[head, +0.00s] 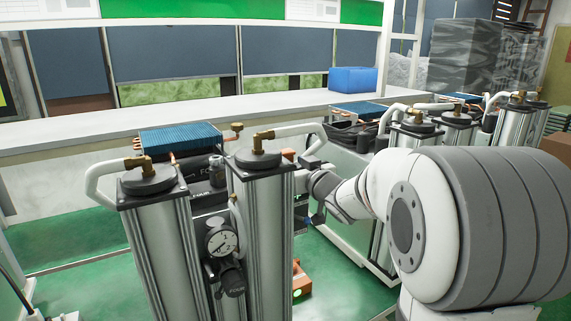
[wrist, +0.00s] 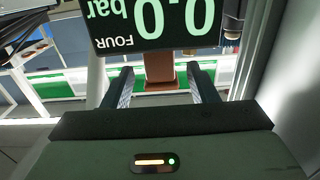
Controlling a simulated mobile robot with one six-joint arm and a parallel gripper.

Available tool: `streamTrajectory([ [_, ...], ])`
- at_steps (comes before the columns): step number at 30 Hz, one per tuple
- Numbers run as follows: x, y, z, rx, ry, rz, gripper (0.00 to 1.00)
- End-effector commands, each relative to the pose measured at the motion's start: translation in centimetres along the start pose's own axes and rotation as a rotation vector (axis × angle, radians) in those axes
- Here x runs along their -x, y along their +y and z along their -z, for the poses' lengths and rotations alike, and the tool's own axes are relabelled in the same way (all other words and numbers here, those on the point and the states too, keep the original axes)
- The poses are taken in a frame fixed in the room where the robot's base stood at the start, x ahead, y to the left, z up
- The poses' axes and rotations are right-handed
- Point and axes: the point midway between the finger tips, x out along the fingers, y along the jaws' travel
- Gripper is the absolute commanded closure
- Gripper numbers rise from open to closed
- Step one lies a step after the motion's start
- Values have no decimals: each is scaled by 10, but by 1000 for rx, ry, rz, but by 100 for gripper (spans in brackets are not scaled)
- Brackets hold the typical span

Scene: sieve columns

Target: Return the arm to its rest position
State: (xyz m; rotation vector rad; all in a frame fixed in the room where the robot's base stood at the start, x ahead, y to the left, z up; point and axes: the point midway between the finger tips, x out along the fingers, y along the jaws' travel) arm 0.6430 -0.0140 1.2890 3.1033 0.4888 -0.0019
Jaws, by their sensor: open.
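My arm reaches from the right of the head view toward two upright silver sieve columns (head: 265,230) (head: 168,255) with black caps and brass fittings. Its wrist is close to the right-hand column, and my gripper is mostly hidden there. In the wrist view my gripper (wrist: 160,88) is open, its two dark fingers apart. Nothing is visibly gripped. A reddish-brown part (wrist: 160,68) shows between the fingers; I cannot tell its distance. A display (wrist: 150,22) reading "0.0 bar" and "FOUR" appears upside down just beyond the fingertips.
A pressure gauge (head: 221,238) sits between the columns. More columns (head: 410,165) stand behind my arm at the right. A long white bench (head: 200,124) runs along the back with a blue bin (head: 353,79) on it. Green floor (head: 85,290) is open at the lower left.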

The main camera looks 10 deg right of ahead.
Motion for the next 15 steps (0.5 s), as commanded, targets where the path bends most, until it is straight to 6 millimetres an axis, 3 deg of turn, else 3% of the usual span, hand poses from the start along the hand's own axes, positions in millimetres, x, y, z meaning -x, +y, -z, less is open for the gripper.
streamTrajectory([
  [6, 20, 0, -1, 0, -1, -1, 47],
  [15, 21, 0, 0, 0, -1, 0, 47],
])
